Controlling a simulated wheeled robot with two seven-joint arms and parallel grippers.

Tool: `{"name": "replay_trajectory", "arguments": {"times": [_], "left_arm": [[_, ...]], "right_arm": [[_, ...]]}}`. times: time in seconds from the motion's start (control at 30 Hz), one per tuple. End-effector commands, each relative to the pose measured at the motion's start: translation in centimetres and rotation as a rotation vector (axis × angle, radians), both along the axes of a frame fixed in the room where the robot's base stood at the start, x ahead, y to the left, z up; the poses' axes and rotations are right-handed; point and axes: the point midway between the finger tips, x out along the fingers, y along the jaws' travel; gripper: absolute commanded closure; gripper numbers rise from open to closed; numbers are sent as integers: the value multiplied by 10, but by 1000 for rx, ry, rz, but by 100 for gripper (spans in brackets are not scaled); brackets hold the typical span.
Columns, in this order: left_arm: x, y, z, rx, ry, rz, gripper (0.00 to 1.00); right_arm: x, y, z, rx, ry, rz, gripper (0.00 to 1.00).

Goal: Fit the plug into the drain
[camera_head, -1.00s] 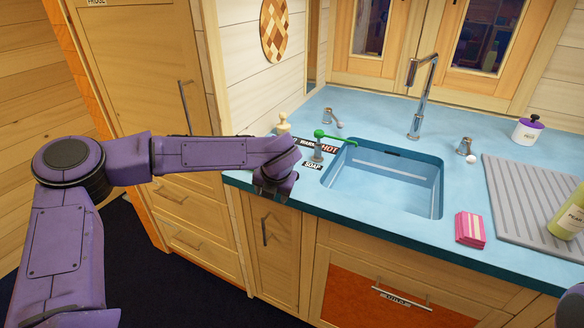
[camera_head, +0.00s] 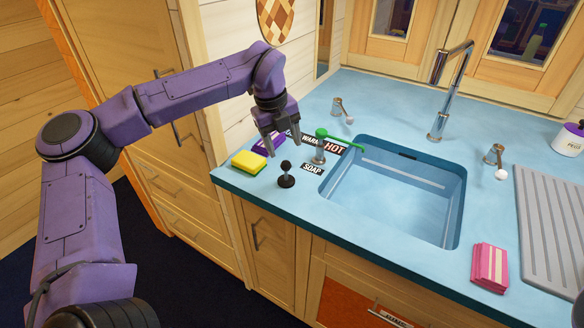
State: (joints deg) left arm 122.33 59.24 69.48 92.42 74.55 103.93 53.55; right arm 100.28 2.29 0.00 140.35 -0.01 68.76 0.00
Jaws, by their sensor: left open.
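The black plug (camera_head: 286,175), with a round knob on a short stem and a wider base, stands upright on the blue counter (camera_head: 240,184) left of the sink. The sink (camera_head: 410,195) is a blue basin set into the counter. I cannot make out the drain in it; the near wall and rim hide part of the floor. My left gripper (camera_head: 283,151) is open and empty, pointing down just behind and above the plug, apart from it. My right gripper does not show.
A green-topped dispenser (camera_head: 320,147) stands by the sink's left rim. The tall chrome faucet (camera_head: 440,105) is behind the sink.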

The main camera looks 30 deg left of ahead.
Motion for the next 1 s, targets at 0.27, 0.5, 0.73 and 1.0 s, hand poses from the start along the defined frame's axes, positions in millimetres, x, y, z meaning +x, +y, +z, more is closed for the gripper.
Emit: {"name": "replay_trajectory", "arguments": {"times": [0.27,0.5,0.73,1.0], "left_arm": [[5,-3,-39,1,3,-1,37],[10,-4,-80,1,3,-2,37],[12,-4,-87,1,-1,-2,37],[11,-4,-87,2,0,-2,98]], "right_arm": [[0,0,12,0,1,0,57],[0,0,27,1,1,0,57],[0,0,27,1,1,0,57],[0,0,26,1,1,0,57]]}}
